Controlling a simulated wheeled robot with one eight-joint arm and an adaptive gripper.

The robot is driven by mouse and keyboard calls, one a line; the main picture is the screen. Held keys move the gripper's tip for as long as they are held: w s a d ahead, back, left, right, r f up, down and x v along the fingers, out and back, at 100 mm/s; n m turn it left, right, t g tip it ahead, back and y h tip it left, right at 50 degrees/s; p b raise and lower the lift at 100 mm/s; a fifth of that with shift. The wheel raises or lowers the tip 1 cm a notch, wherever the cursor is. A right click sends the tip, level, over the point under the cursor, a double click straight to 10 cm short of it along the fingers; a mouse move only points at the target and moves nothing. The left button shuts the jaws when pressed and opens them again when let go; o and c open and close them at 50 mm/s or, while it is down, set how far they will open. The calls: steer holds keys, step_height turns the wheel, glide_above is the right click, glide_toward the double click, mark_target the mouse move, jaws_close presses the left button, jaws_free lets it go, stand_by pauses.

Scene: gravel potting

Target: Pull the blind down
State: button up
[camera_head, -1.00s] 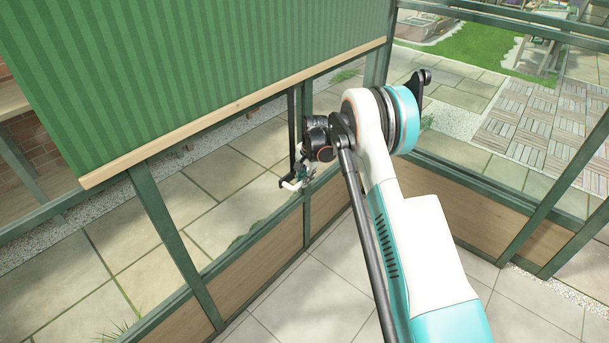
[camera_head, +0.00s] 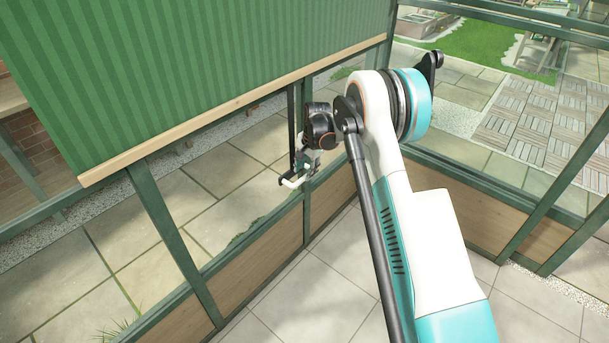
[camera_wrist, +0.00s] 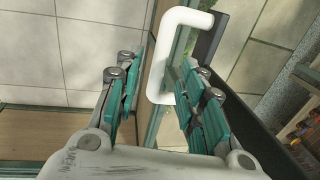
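The green striped blind (camera_head: 200,70) hangs at the upper left in the head view, with a pale wooden bar (camera_head: 240,102) along its bottom edge. A dark upright strip (camera_head: 292,125) runs down below the bar, with a white handle (camera_head: 291,184) at its lower end. My gripper (camera_head: 308,168) is at the handle. In the wrist view the white C-shaped handle (camera_wrist: 156,55) shows large, joined to a dark bar (camera_wrist: 209,40). My gripper (camera_wrist: 162,72) is open, its teal-padded fingers on either side of the handle's long bar. The left finger is apart from it; contact at the right finger is unclear.
Green window posts (camera_head: 170,235) and low wooden panels (camera_head: 262,255) stand close beside my gripper. The tiled floor (camera_head: 335,270) inside is clear. Paving and a lawn (camera_head: 475,42) lie outside the glass.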

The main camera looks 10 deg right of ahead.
step_height(320, 180, up, 8)
steer(key=s, duration=0.1)
steer(key=shift+d+f, duration=0.15)
steer(key=shift+d, duration=0.3)
steer(key=shift+s, duration=0.1)
steer(key=s+a+r+n+t, duration=0.15)
steer(key=s+r+n, duration=0.35)
steer(key=s+r, duration=1.55)
steer(key=s+n+t+h, duration=0.1)
steer(key=s+n+t, duration=0.3)
steer(key=s, duration=2)
steer(key=shift+s+n, duration=0.2)
steer(key=shift+n, duration=0.8)
